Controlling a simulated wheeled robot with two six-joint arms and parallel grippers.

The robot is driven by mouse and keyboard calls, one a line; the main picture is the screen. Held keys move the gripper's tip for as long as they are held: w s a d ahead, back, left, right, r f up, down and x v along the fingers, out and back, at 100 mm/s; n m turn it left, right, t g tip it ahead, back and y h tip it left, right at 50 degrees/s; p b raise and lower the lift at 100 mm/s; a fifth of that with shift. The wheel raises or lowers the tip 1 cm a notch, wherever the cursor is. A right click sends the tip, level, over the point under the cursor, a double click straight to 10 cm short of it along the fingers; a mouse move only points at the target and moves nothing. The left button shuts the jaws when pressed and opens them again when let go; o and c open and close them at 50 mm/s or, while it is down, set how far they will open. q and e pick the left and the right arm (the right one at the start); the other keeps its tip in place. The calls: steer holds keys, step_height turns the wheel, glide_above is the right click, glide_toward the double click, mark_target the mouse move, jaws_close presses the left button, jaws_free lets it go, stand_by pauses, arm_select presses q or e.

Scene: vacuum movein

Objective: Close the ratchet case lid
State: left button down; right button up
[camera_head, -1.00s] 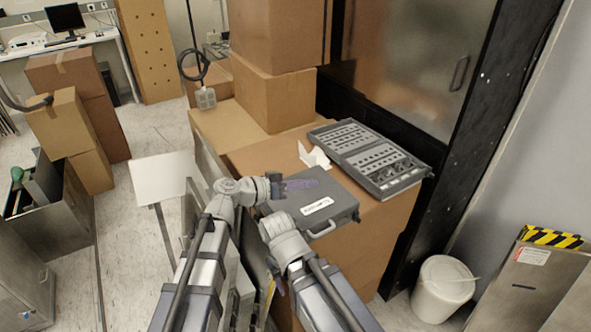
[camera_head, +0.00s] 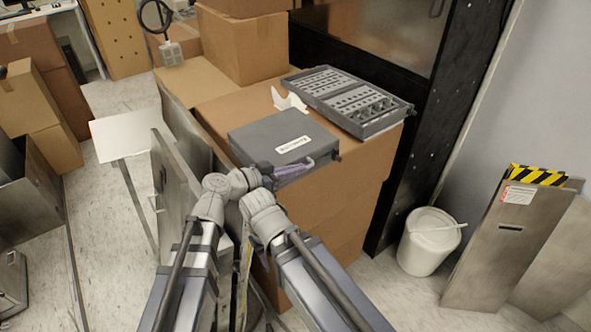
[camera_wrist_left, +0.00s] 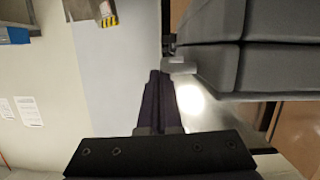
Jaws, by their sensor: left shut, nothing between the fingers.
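An open grey case (camera_head: 349,99) lies flat on the cardboard boxes at the back, both halves showing rows of tools or sockets. A closed grey case (camera_head: 270,137) with a white label lies in front of it; the label is too small to read. My left gripper (camera_head: 322,163), with purple fingers, is shut and empty at the front edge of the closed case. In the left wrist view, the fingers (camera_wrist_left: 160,88) are together beside the closed case (camera_wrist_left: 262,68), whose seam and a small latch-like part show. My right gripper is hidden; only its arm shows.
White crumpled paper (camera_head: 289,100) lies between the cases. A stacked cardboard box (camera_head: 240,45) stands behind left. A black frame (camera_head: 425,130) rises right of the boxes. A white bucket (camera_head: 428,242) stands on the floor at right. Metal panels (camera_head: 178,185) stand close left of my arms.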

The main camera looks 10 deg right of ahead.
arm_select(q)
steer(key=shift+s+f, duration=0.1)
steer(key=shift+f, duration=0.05)
stand_by(0.3)
steer(key=p+v, duration=0.2)
steer(key=v, duration=0.6)
steer(key=s+a+f+n+g+y, duration=0.25)
steer(key=a+f+n+y, duration=0.25)
steer(key=a+f+y, duration=0.5)
steer(key=s+a+f+n+g+y, duration=0.1)
steer(key=s+a+f+n+y, duration=0.2)
steer(key=a, duration=0.5)
steer(key=a+f+n+g+y, duration=0.1)
steer(key=a+f+n, duration=0.35)
steer(key=a, duration=0.25)
steer(key=s+d+m+g+y, duration=0.1)
steer(key=s+d+m, duration=0.2)
steer(key=s+d, duration=0.3)
steer(key=d+r, duration=0.1)
steer(key=d, duration=0.4)
